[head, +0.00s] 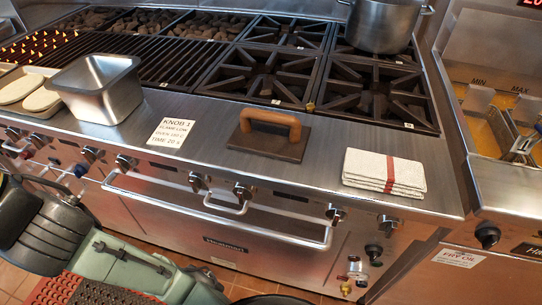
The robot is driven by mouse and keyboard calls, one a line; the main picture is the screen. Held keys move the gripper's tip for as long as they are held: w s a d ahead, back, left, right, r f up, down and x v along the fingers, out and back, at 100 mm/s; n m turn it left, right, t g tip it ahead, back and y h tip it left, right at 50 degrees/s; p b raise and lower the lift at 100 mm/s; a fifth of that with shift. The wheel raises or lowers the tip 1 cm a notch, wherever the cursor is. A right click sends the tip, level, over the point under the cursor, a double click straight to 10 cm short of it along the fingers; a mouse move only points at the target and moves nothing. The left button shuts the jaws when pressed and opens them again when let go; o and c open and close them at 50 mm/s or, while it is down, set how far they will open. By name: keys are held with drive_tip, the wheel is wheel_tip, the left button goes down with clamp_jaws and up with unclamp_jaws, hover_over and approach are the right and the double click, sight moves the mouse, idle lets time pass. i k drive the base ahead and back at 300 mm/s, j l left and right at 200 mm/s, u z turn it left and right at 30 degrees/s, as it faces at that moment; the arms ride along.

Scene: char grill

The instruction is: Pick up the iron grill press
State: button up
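The iron grill press (266,143) is a flat, dark brown rectangular plate with a wooden arched handle (270,123) on top. It lies on the steel front ledge of the range, near the middle of the head view, with its handle up. Nothing touches it. My gripper's fingers do not show in the head view; only dark and grey-green parts of my own body appear at the lower left, well below the ledge and apart from the press.
A printed card (173,132) lies left of the press, and a steel pan (97,88) stands farther left. A folded towel (384,171) lies to the right. Burner grates (262,75) and a pot (383,24) are behind. Knobs (242,191) and an oven handle (215,222) project below the ledge.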

sight(277, 136)
drive_tip(key=k+z, duration=0.1)
drive_tip(key=z, duration=1)
drive_tip(key=k+j+z, duration=0.45)
drive_tip(key=i+j, duration=0.1)
drive_tip(key=j, duration=0.15)
